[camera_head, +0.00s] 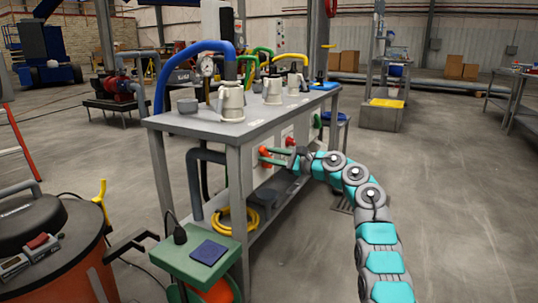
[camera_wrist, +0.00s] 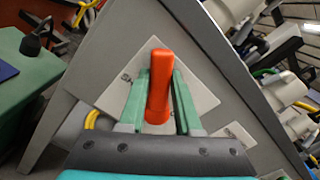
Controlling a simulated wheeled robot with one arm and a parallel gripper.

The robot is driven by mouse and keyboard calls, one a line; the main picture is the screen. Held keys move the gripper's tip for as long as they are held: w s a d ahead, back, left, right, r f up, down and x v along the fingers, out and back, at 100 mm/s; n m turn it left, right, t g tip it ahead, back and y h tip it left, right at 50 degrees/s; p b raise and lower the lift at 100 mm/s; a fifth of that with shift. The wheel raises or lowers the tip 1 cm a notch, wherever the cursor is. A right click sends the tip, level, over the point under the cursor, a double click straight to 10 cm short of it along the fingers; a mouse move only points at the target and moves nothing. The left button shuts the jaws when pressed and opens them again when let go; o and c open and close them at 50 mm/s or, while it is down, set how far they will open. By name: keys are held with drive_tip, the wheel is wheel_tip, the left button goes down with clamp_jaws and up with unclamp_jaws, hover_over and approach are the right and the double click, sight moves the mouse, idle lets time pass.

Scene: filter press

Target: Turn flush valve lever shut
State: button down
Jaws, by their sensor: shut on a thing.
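The orange flush valve lever (camera_wrist: 160,88) stands out from a pale square plate (camera_wrist: 117,97) on the grey side panel of the bench. My gripper (camera_wrist: 160,74) has its two green fingers on either side of the lever, closed on it. In the head view the orange lever (camera_head: 264,153) shows at the bench's side, with my gripper (camera_head: 273,157) at it and my arm reaching in from the right. The lever's base and pivot are partly hidden, so its exact turn angle is hard to tell.
The grey bench (camera_head: 236,131) carries several pale pump-like units and a gauge (camera_head: 207,67). A red knob (camera_head: 291,142) is on the panel just right of the lever. A yellow hose (camera_head: 235,222) lies on the lower shelf. A green stand (camera_head: 178,258) is at the front. Floor at right is clear.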

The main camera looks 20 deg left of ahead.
drive_tip(key=shift+s+f+n, duration=0.25)
drive_tip(key=shift+f+n, duration=0.05)
drive_tip(key=shift+n, duration=0.4)
drive_tip(key=shift+a, duration=0.1)
drive_tip(key=c, duration=0.6)
unclamp_jaws()
drive_tip(key=d, duration=0.8)
drive_tip(key=shift+s, duration=0.35)
